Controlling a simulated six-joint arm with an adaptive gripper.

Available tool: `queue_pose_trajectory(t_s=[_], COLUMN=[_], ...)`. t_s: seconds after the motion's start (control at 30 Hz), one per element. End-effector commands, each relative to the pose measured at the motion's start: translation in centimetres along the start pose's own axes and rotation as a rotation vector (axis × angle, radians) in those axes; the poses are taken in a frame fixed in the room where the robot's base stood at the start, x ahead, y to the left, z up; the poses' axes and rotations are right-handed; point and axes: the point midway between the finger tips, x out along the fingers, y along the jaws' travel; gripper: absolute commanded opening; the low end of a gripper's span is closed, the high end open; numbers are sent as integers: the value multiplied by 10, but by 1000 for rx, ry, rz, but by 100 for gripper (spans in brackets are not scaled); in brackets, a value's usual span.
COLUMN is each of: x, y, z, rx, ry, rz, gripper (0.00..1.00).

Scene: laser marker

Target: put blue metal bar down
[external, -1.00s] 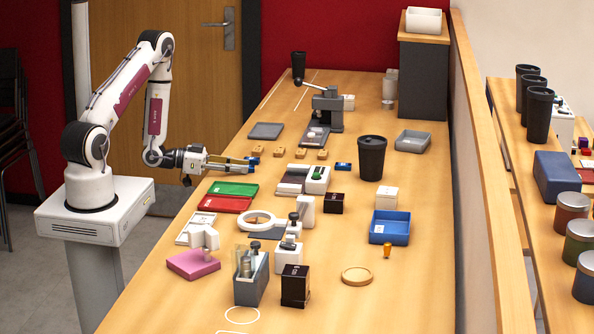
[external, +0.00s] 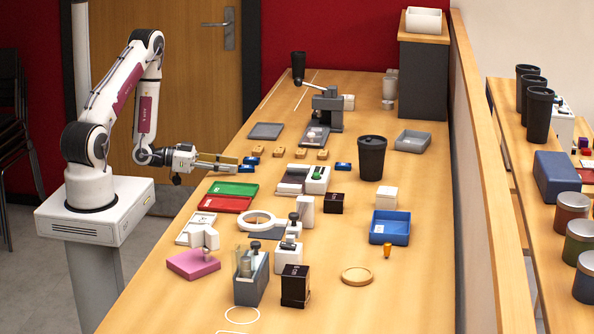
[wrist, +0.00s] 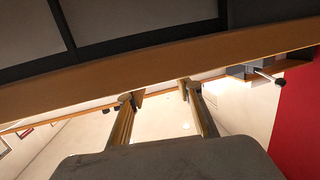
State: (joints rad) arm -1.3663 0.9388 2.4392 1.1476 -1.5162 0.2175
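My gripper (external: 236,163) points to the right over the left edge of the long table. In the wrist view my gripper (wrist: 155,95) has its two tan fingers spread, with nothing visible between them.
A green tray (external: 233,188) and a red tray (external: 225,204) lie in front of my gripper. A grey tray (external: 266,131) is behind it. A black-topped press (external: 328,108) stands at the back, and a dark cup (external: 372,157) to the right.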

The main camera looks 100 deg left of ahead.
Motion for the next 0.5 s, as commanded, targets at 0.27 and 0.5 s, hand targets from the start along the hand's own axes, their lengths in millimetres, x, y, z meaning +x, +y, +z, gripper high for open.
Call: queue_pose_trajectory(t_s=[0.27, 0.5], x=[-24, -40], y=[-6, -6], z=[1, 1], rx=[0, 0], ry=[-1, -1], rz=[-3, -1], gripper=[35, 35])
